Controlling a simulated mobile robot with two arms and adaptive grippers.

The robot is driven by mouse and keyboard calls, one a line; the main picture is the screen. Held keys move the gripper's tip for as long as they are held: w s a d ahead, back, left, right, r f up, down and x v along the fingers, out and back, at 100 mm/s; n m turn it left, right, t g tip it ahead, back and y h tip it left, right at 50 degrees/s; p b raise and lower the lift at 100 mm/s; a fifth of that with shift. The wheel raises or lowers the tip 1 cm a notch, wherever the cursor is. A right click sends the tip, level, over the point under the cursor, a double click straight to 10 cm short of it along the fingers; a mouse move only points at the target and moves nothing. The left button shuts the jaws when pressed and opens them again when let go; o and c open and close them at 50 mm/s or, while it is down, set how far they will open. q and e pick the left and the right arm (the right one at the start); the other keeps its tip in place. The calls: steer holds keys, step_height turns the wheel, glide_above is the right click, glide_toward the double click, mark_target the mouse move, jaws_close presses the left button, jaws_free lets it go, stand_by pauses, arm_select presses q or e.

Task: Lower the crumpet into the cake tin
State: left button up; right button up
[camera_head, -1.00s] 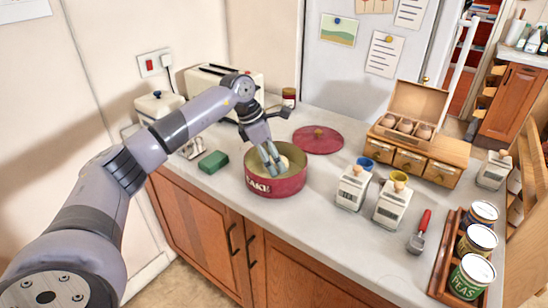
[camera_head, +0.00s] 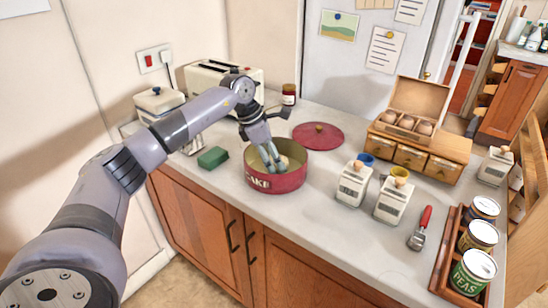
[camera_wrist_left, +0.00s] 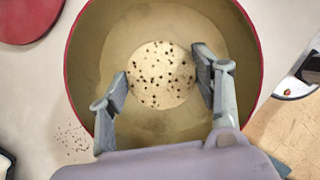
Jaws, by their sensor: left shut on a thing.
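The cake tin (camera_head: 290,182) is a round dark red tin with pale lettering, open at the top, on the worktop. It also shows in the wrist view (camera_wrist_left: 85,25), where its tan inside is seen from above. My left gripper (camera_head: 271,166) points down into the tin, its fingertips below the rim. It is shut on the crumpet (camera_wrist_left: 160,75), a pale round disc with dark holes, with one finger on each side. In the head view the crumpet (camera_head: 284,161) is partly hidden by the fingers. I cannot tell whether it touches the tin's floor. My right gripper is not in view.
The tin's red lid (camera_head: 318,137) lies behind it. A green sponge (camera_head: 212,157) lies to its left, and two white canisters (camera_head: 353,184) stand to its right. A toaster (camera_head: 205,80) stands behind my arm. A wooden egg box (camera_head: 415,130) stands further right.

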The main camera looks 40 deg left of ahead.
arm_select(q)
steer(key=shift+f+b, duration=0.55)
steer(key=shift+f, duration=0.45)
stand_by(0.4)
steer(key=o, duration=1.2)
steer(key=shift+r, duration=0.1)
